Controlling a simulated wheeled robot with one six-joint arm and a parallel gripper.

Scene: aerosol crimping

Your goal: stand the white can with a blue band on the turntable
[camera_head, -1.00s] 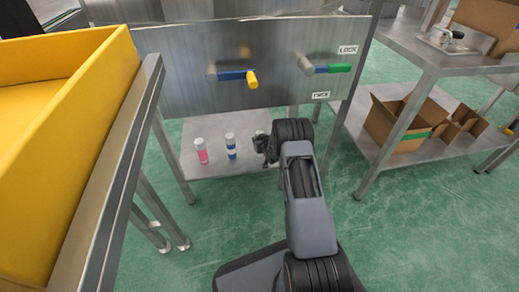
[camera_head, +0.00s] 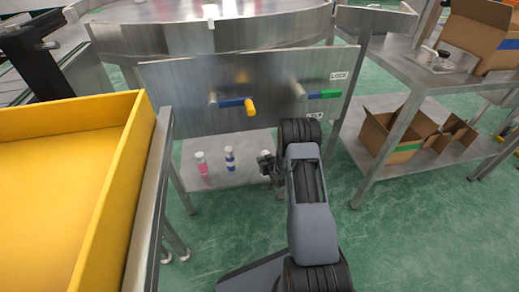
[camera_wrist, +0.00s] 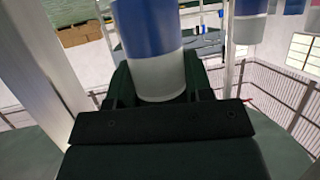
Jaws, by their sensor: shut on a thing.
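My gripper (camera_head: 267,166) is at the right part of the lower shelf (camera_head: 233,178), under the panel with the levers. In the wrist view it is shut on a white can with a blue band (camera_wrist: 152,72); blue shows above and white below between the jaws. In the head view the gripper mostly hides this can, and I cannot tell whether it touches the shelf. The turntable (camera_head: 160,39) appears to be the large round metal top at the back, above the panel.
A white and pink can (camera_head: 202,165) and another blue-banded can (camera_head: 230,160) stand left of my gripper on the shelf. The metal panel (camera_head: 180,92) with levers stands above them. A yellow bin (camera_head: 60,190) is at left, a table with cardboard boxes (camera_head: 392,137) at right.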

